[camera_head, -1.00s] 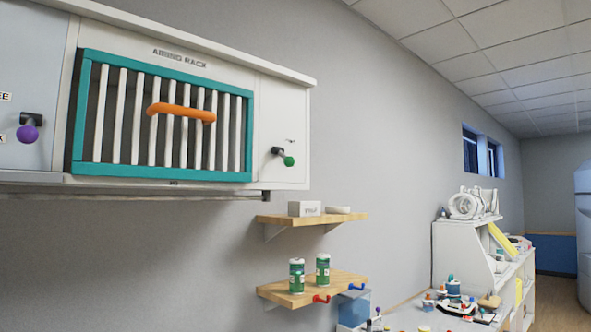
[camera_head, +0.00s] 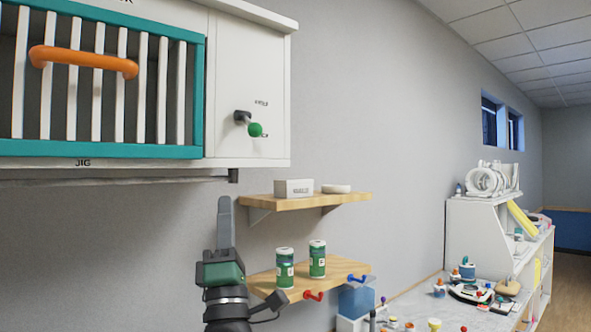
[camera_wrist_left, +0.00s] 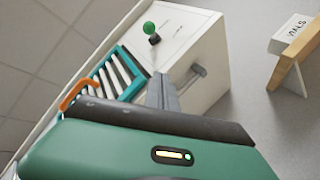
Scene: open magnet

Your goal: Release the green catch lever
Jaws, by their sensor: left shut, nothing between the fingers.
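The green catch lever (camera_head: 255,129) is a green knob on a short dark arm, on the white panel right of the teal-framed slatted door (camera_head: 203,100). It also shows in the left wrist view (camera_wrist_left: 149,27), at the top of the white cabinet. My left gripper (camera_head: 225,200) points upward below the cabinet, in front of the wall. It is shut and empty, below and a little left of the lever, and apart from it in the picture. Its closed fingers also show in the left wrist view (camera_wrist_left: 158,88). My right gripper is not in view.
An orange handle (camera_head: 83,61) crosses the door's slats. Two wooden shelves, the upper one (camera_head: 310,201) with a white box and the lower one with two green cans (camera_head: 285,268), stand right of my gripper. A cluttered counter (camera_head: 400,300) is farther right.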

